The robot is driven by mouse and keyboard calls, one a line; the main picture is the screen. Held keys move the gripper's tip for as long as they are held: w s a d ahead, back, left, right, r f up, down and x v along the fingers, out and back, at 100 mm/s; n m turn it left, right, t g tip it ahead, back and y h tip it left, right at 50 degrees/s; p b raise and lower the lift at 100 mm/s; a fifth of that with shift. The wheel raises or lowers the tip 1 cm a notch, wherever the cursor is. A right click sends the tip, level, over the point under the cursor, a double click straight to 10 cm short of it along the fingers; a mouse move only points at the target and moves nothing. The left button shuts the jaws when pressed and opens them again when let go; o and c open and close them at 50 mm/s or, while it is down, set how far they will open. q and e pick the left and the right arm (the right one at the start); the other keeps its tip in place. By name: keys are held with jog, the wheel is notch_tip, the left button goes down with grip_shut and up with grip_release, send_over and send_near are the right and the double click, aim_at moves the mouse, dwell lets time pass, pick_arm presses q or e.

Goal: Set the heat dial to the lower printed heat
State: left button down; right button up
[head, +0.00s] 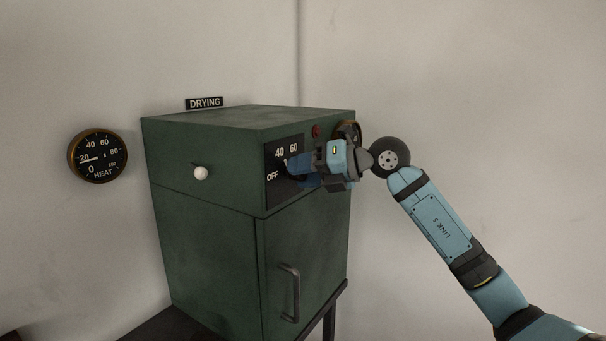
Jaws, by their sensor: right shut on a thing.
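The heat dial sits on a black plate (283,180) on the right-hand face of the green drying cabinet (205,215). The plate is printed OFF, 40 and 60, so 40 is the lower printed heat. My right gripper (296,168) reaches in from the right and is shut on the dial. My left gripper is not in view.
A red lamp (316,131) and a round brass-rimmed gauge (348,132), partly hidden by my wrist, are above the dial. A white knob (201,173) sticks out of the left face. A door handle (290,292) is below. The cabinet stands on a dark table (170,325).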

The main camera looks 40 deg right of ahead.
dwell(0.4)
jog(key=o, duration=0.9)
jog(key=shift+d, duration=0.1)
jog(key=shift+b+v, duration=1.95)
jog(key=shift+v, duration=4.9)
jog(key=shift+f, duration=0.15)
